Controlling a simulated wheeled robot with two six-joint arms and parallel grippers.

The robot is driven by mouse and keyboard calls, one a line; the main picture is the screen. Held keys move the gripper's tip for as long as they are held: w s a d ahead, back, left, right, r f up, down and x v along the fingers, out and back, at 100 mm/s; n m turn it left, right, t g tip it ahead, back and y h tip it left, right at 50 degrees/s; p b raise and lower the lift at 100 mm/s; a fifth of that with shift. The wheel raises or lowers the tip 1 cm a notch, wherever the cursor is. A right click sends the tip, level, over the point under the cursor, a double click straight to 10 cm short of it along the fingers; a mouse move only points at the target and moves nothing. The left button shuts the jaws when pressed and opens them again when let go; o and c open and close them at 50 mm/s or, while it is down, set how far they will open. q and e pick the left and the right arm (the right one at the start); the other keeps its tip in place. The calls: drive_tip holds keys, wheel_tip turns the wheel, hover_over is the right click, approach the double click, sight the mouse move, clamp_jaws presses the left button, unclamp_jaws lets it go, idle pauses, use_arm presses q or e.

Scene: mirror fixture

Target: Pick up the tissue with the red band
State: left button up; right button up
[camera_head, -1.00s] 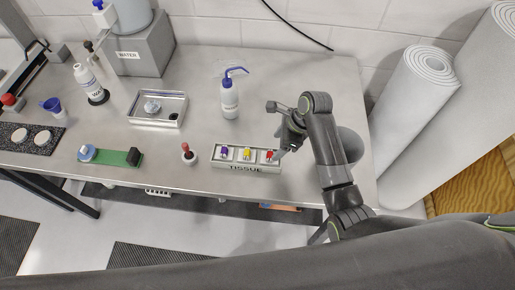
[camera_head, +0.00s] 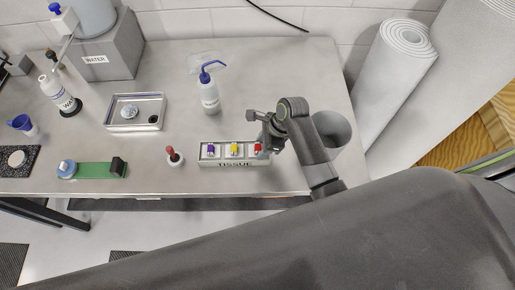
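A tissue holder (camera_head: 222,163) labelled TISSUE stands at the front of the metal table with three rolled tissues in a row. The tissue with the red band (camera_head: 258,148) is at the right end. The yellow-banded tissue (camera_head: 235,150) is in the middle and the purple-banded one (camera_head: 211,151) at the left. My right gripper (camera_head: 264,152) points down at the right end of the holder, right at the red-banded tissue and partly covering it. Its fingers are too small and overlapped to tell whether they grip it. My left gripper is out of view.
A blue-capped wash bottle (camera_head: 209,92) stands behind the holder. A red-topped dropper bottle (camera_head: 174,157) is left of it. A grey bin (camera_head: 333,130) sits beside my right arm. A metal tray (camera_head: 120,122) and green fixture (camera_head: 95,170) lie left. The table centre behind the holder is clear.

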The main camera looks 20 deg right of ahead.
sight(261, 149)
drive_tip(key=shift+w, duration=0.1)
drive_tip(key=shift+c, duration=1.1)
drive_tip(key=shift+w+f, duration=0.1)
drive_tip(key=shift+c, duration=1.9)
drive_tip(key=shift+r, duration=0.6)
wheel_tip(261, 149, up, 8)
drive_tip(key=shift+r+b, duration=0.1)
drive_tip(key=shift+b, duration=0.7)
drive_tip(key=shift+c, duration=0.2)
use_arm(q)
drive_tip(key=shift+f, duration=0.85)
use_arm(e)
drive_tip(key=shift+r, duration=0.35)
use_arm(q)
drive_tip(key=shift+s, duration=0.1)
